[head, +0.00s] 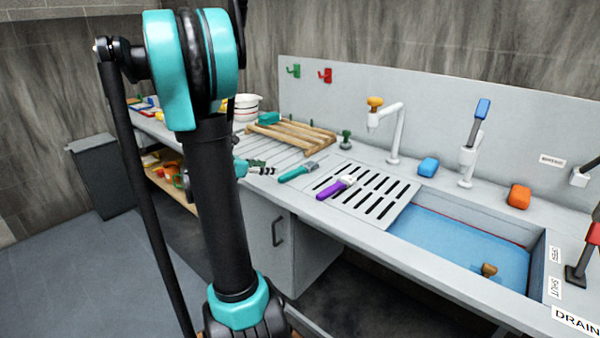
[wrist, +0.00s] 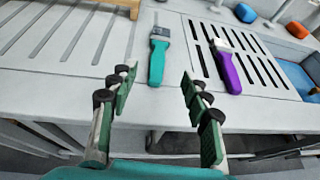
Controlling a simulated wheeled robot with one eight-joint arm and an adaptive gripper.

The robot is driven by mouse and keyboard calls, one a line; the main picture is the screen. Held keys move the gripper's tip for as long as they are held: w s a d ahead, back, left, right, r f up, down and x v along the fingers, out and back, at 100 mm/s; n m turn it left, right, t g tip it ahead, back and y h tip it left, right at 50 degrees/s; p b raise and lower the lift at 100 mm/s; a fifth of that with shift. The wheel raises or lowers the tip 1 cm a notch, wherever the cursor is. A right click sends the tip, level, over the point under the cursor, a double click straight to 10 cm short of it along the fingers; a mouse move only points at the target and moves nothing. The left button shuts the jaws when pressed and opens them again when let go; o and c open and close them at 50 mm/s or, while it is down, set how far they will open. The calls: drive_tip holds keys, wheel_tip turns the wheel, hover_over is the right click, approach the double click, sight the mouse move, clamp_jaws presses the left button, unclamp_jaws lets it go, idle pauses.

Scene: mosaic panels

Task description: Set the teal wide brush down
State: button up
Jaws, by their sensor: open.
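The teal wide brush (head: 297,172) lies flat on the counter, just left of the slotted drain grate. It also shows in the wrist view (wrist: 157,60), its grey bristle end pointing away and its teal handle toward me. My gripper (wrist: 155,80) is open, with the handle's near end ahead of and between its fingers, apart from them. In the head view my gripper (head: 262,168) shows small at the counter's front, left of the brush, partly behind my arm.
A purple brush (head: 333,189) lies on the slotted grate (head: 372,206), right of the teal one. A wooden rack (head: 290,138) stands behind on the ribbed drainboard. A blue-watered sink (head: 455,245) is at right. Bare counter (wrist: 85,92) lies around the teal brush.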

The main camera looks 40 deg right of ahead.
sight(300, 168)
drive_tip(key=x, duration=1.7)
drive_tip(key=shift+f, duration=0.1)
drive_tip(key=shift+a, duration=0.1)
drive_tip(key=shift+c, duration=0.3)
clamp_jaws()
